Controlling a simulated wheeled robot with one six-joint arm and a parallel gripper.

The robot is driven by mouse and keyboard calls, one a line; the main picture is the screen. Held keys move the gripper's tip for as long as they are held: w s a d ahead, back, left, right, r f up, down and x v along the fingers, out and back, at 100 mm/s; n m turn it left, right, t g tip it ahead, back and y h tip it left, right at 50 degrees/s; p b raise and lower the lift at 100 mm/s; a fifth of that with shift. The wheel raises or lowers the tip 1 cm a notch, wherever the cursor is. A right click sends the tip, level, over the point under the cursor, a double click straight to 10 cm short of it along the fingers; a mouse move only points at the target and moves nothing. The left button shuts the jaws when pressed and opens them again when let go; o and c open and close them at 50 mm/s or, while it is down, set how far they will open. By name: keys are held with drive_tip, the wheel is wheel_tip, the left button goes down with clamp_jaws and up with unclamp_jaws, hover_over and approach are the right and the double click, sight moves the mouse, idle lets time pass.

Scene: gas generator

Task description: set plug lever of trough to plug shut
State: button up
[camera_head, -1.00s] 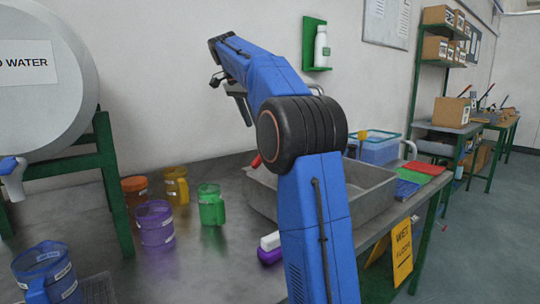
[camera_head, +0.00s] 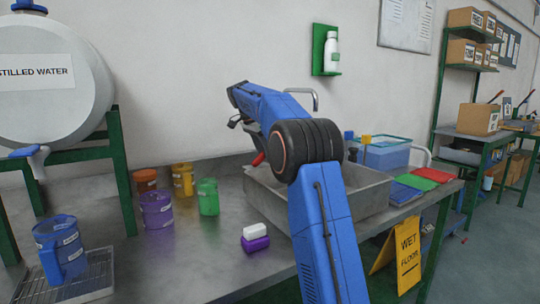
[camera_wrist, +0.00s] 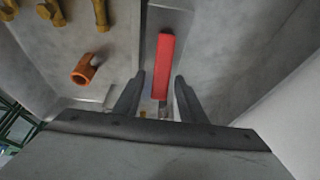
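The grey metal trough (camera_head: 372,197) stands on the bench, partly hidden behind my arm. Its red plug lever (camera_head: 258,159) shows at the trough's left end, below my wrist. In the wrist view the red lever (camera_wrist: 164,50) is a long bar on a grey strip, running up the picture from between my fingers. My gripper (camera_wrist: 159,76) is open, with a visible gap on each side of the lever's lower end. I cannot tell how deep the lever lies between the fingers. In the head view my fingers are hard to make out. The plug is not visible.
A white and purple block (camera_head: 255,237) lies in front of the trough. Coloured mugs (camera_head: 157,209) stand left. A faucet (camera_head: 303,92) rises behind.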

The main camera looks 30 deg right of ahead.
sight(262, 152)
clamp_jaws()
idle(0.3)
drive_tip(key=shift+a+r+h, duration=0.45)
drive_tip(key=shift+a+h, duration=0.2)
drive_tip(key=shift+h, duration=0.55)
drive_tip(key=a+h, duration=0.1)
drive_tip(key=r+h, duration=0.1)
drive_tip(key=h, duration=0.1)
drive_tip(key=shift+a, duration=0.4)
drive_tip(key=shift+s+a+r+h, duration=0.1)
drive_tip(key=shift+a+h, duration=0.5)
drive_tip(key=shift+h, duration=0.6)
drive_tip(key=shift+a+r+h, duration=0.1)
drive_tip(key=shift+a+h, duration=0.5)
drive_tip(key=shift+h, duration=0.6)
